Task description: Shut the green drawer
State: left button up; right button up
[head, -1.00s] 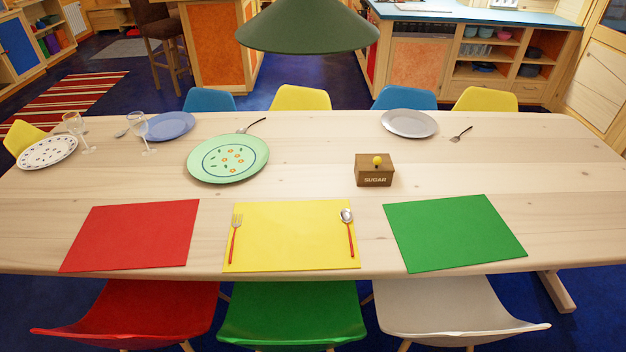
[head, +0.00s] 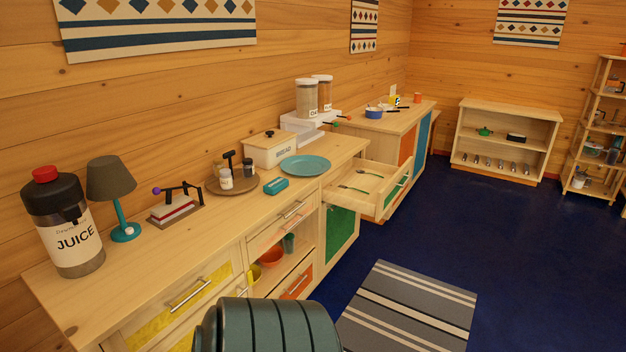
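The green drawer (head: 397,191) is pulled well out of the long wooden sideboard (head: 225,222). Its front has a green panel with a handle and faces right, towards the floor. Two pieces of cutlery with green handles (head: 356,189) lie inside it. A green door (head: 341,229) is below and left of the drawer in the same sideboard. Neither of my grippers is in view.
A dark green ribbed, rounded object (head: 267,326) stands at the bottom edge, in front of the sideboard. A striped grey rug (head: 410,308) lies on the blue floor. Floor right of the drawer is clear. A teal plate (head: 305,166) is on the sideboard top.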

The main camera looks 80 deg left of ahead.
aim_at(382, 193)
jog(key=j+u, duration=0.15)
jog(key=u, duration=0.35)
jog(key=i+u, duration=0.15)
jog(key=u, duration=0.3)
jog(key=i+j+u, duration=0.15)
jog(key=u, duration=0.35)
jog(key=i+u, duration=0.1)
jog(key=u, duration=0.35)
